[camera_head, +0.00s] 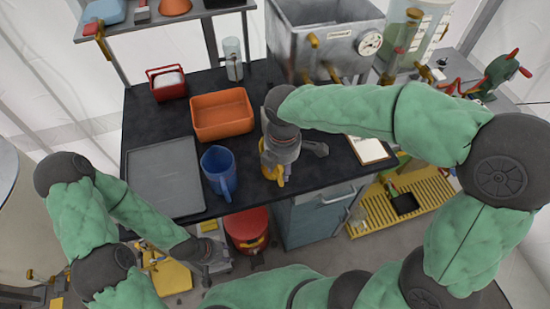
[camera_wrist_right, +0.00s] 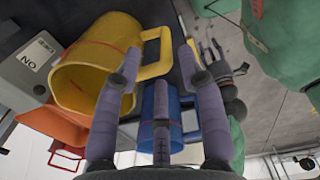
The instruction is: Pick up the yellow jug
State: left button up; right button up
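The yellow jug (camera_head: 268,162) stands near the front edge of the black table, mostly hidden under my right gripper (camera_head: 281,150) in the head view. In the right wrist view the yellow jug (camera_wrist_right: 88,58) is large at the upper left, its open mouth showing and its handle to the right. My right gripper (camera_wrist_right: 162,75) has its fingers spread, one in front of the jug's wall and another beyond the handle. The handle appears between these fingers; contact cannot be told. My left gripper (camera_head: 208,262) hangs low in front of the table, away from the jug; its finger opening is unclear.
A blue jug (camera_head: 218,172) stands left of the yellow jug. An orange bin (camera_head: 222,114), a grey tray (camera_head: 164,172) and a red basket (camera_head: 167,84) share the table. A metal boiler (camera_head: 318,45) stands behind, and a clipboard (camera_head: 369,150) lies to the right.

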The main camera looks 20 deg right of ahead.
jog(key=f, duration=0.1)
jog(key=f+b, duration=0.1)
jog(key=f, duration=0.1)
jog(key=f+b, duration=0.1)
jog(key=shift+s+d+f, duration=0.1)
jog(key=shift+s+f, duration=0.15)
jog(key=shift+s, duration=0.1)
jog(key=shift+f, duration=0.35)
jog(key=shift+r, duration=0.1)
grip_shut()
